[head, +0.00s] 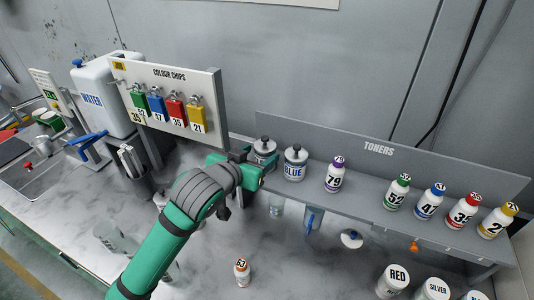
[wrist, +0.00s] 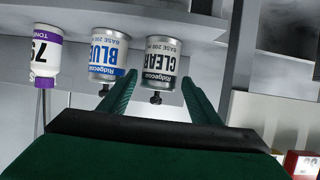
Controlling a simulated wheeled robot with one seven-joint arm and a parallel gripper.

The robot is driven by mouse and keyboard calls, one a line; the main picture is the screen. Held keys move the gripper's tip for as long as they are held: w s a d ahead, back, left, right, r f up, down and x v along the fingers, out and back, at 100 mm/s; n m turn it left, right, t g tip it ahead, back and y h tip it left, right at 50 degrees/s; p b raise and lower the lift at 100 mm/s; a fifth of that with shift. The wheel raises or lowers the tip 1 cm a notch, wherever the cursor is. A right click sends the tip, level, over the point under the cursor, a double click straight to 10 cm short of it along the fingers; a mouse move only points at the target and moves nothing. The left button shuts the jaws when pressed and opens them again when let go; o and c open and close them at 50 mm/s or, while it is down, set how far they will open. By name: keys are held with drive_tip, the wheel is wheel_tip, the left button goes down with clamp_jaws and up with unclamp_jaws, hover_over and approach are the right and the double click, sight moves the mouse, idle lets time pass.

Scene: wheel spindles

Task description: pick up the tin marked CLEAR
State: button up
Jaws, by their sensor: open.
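The tin marked CLEAR (wrist: 160,60) is silver with a dark label band and a black knob, and appears upside down in the wrist view. In the head view the tin (head: 264,146) stands at the left end of the grey toner shelf, its lower part hidden by my gripper. My gripper (head: 256,161) is open, with its green fingers pointing at the tin. In the wrist view the fingertips (wrist: 158,80) show on either side of the tin's lid end. I cannot tell whether they touch it.
The BLUE tin (head: 294,163) stands close to the right of the CLEAR tin, with toner bottle 79 (head: 334,175) beyond it. The colour chips board (head: 215,100) rises just left of my gripper. A toner bottle 63 (head: 242,272) stands on the bench below.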

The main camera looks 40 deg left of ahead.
sight(270, 148)
drive_tip(key=x, duration=0.7)
drive_tip(key=shift+w+f, duration=0.1)
drive_tip(key=shift+w, duration=0.15)
drive_tip(key=shift+w+a+f, duration=0.15)
drive_tip(key=c, duration=1)
drive_tip(key=shift+c, duration=0.3)
